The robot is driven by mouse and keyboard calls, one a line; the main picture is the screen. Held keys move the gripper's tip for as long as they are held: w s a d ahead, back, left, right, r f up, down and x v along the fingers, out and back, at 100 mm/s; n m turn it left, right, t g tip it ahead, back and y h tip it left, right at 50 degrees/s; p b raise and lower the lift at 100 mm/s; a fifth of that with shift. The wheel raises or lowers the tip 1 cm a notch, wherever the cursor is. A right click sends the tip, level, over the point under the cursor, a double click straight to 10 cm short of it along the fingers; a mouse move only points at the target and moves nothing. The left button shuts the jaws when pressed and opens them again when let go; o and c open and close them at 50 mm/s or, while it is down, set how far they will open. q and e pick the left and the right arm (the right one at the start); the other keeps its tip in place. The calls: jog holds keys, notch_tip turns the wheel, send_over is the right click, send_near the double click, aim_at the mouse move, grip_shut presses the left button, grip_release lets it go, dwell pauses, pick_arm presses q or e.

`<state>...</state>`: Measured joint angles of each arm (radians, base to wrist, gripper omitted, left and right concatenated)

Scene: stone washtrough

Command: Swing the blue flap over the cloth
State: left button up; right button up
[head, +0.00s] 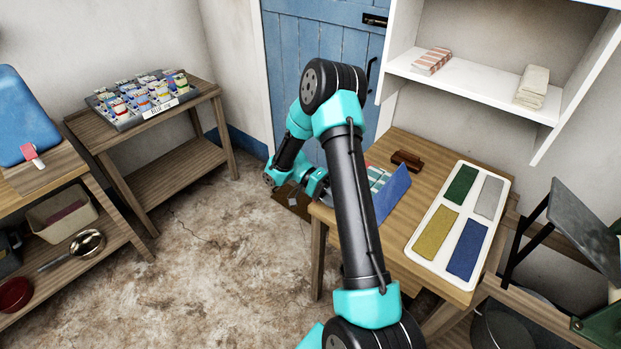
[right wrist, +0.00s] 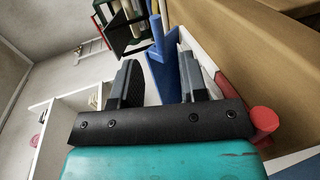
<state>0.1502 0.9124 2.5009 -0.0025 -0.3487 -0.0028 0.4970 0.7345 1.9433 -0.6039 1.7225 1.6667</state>
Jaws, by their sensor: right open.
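The blue flap (head: 394,193) stands raised and tilted on the wooden table in the head view. The cloth (head: 377,178), with striped light and green parts, shows beside it on its left, partly hidden by my arm. My right gripper (right wrist: 160,72) is open in the right wrist view, its two dark fingers apart. The blue flap (right wrist: 163,85) shows in the gap between the fingers, close to the right one; I cannot tell whether it touches. My left gripper is in neither view.
A white tray (head: 433,267) with green, grey, yellow and blue pads lies on the table's right side. A brown brush-like block (head: 407,160) lies behind the flap. A red cylinder (right wrist: 264,120) is right of my gripper in the wrist view. A white shelf (head: 475,88) hangs above.

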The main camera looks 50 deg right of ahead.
jog(key=v, duration=1)
jog(key=shift+w, duration=0.3)
dwell(0.4)
jog(key=s+a+f+n+t+y, duration=0.3)
jog(key=a+f+n+t, duration=0.4)
jog(key=a+f, duration=0.85)
jog(key=s+a+f+n+t, duration=0.2)
jog(key=a+n+t, duration=0.2)
jog(key=a, duration=0.3)
jog(key=s+a+f+n+t+y, duration=0.1)
jog(key=s+a+f+n+t, duration=0.2)
jog(key=a, duration=0.5)
jog(key=shift+n+t, duration=0.9)
